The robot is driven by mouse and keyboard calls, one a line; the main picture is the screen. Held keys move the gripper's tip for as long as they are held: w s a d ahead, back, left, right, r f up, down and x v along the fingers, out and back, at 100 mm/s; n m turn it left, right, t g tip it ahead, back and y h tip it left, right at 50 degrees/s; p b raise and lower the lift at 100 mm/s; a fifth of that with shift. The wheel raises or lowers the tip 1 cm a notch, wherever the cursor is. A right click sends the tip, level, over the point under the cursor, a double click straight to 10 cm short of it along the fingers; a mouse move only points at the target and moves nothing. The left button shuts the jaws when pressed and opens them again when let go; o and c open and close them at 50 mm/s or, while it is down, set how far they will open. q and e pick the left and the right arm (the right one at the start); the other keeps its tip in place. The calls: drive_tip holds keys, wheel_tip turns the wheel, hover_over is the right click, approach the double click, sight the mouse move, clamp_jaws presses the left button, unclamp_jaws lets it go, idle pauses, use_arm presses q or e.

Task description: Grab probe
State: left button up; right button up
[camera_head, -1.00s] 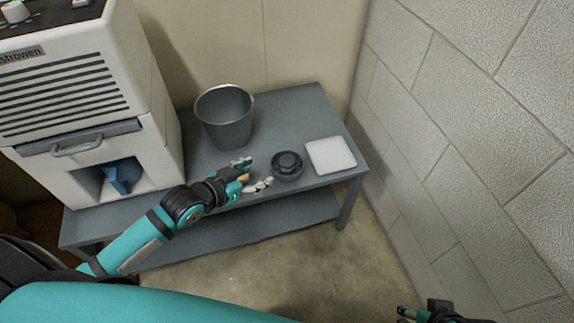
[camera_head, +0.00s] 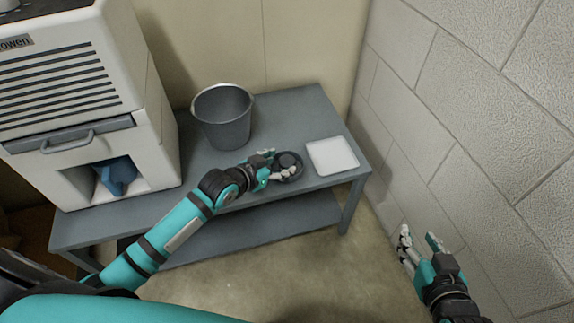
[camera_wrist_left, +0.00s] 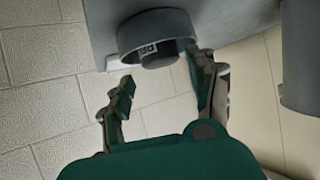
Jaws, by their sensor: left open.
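The probe (camera_head: 288,160) is a dark, round, knob-like piece sitting in a round grey holder on the grey table. In the left wrist view the probe (camera_wrist_left: 158,60) shows inside the grey ring of the holder (camera_wrist_left: 150,24), with a partly readable white label. My left gripper (camera_head: 280,163) is open, its fingers at the near-left side of the holder and partly covering it. In the left wrist view the left gripper (camera_wrist_left: 163,72) has its fingers spread, with the probe just beyond the gap between them. My right gripper (camera_head: 419,237) is open and empty, off the table near the wall.
A grey bucket (camera_head: 224,118) stands behind my left gripper. A white square pad (camera_head: 332,156) lies right of the holder. A white machine (camera_head: 80,90) with a blue item (camera_head: 117,176) in its opening stands at the left. A block wall (camera_head: 460,130) bounds the right side.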

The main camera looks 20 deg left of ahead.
sight(287, 160)
use_arm(q)
drive_tip(key=b+x, duration=0.2)
drive_tip(key=x, duration=0.2)
drive_tip(key=shift+w+f, duration=0.2)
drive_tip(key=shift+f, duration=0.05)
drive_tip(key=shift+w, duration=0.1)
drive_tip(key=c, duration=1.1)
use_arm(e)
drive_tip(key=w+a+r+t+y, duration=0.2)
drive_tip(key=r+t, duration=0.4)
drive_tip(key=r, duration=0.3)
drive_tip(key=shift+w+a+r, duration=0.15)
drive_tip(key=shift+w+r, duration=0.15)
drive_tip(key=shift+w, duration=0.35)
use_arm(q)
drive_tip(key=shift+r, duration=0.1)
